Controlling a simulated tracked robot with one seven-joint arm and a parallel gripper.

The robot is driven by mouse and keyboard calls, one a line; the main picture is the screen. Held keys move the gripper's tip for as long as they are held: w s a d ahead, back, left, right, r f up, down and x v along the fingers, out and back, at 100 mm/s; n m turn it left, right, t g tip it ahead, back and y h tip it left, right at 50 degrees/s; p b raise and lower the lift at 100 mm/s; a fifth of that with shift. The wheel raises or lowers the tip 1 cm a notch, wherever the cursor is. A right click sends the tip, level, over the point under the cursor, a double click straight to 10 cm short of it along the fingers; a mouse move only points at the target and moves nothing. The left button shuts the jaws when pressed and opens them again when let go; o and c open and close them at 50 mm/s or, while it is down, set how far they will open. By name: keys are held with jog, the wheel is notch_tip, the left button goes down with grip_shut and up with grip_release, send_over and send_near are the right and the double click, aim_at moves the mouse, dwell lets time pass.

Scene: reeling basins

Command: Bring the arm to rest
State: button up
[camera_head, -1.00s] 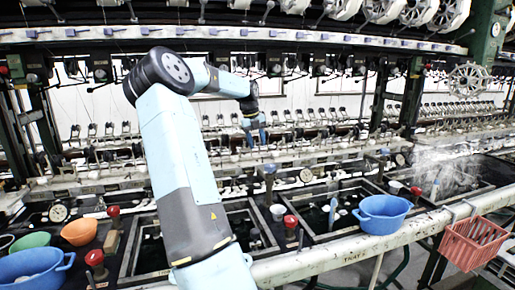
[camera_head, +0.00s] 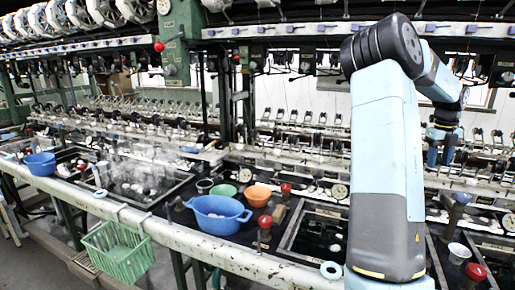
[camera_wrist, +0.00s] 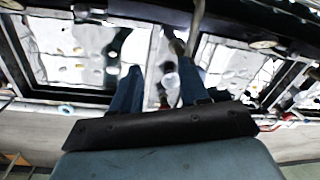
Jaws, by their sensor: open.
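My arm (camera_head: 385,160) rises at the right of the head view, bends at a dark elbow joint at the top, and reaches down toward the machine. My gripper (camera_head: 440,157) hangs at the arm's far end with its two blue fingers pointing down. In the wrist view my gripper (camera_wrist: 158,85) has its fingers apart with nothing between them. Beyond the fingers lie two bright basins in dark frames. The gripper appears to hang free above the bench, but its exact height is unclear.
A green basket (camera_head: 118,250) hangs on the front rail (camera_head: 215,248). Another blue bowl (camera_head: 40,164) sits far left.

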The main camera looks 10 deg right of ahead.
jog(key=s+a+r+n+t+y, duration=0.1)
jog(key=a+r+n+t, duration=0.15)
jog(key=a+n, duration=1)
jog(key=s+a+r+n+t+y, duration=0.15)
jog(key=a+r+n, duration=0.45)
jog(key=a, duration=1.2)
jog(key=s+a+f+n, duration=0.1)
jog(key=s+a+n, duration=0.6)
jog(key=a+n, duration=0.3)
jog(key=s+a+f+n+t+h, duration=0.1)
jog(key=s+a+n, duration=0.7)
jog(key=a+n, duration=0.2)
jog(key=shift+f+t, duration=0.3)
jog(key=shift+f, duration=0.05)
jog(key=shift+h, duration=0.25)
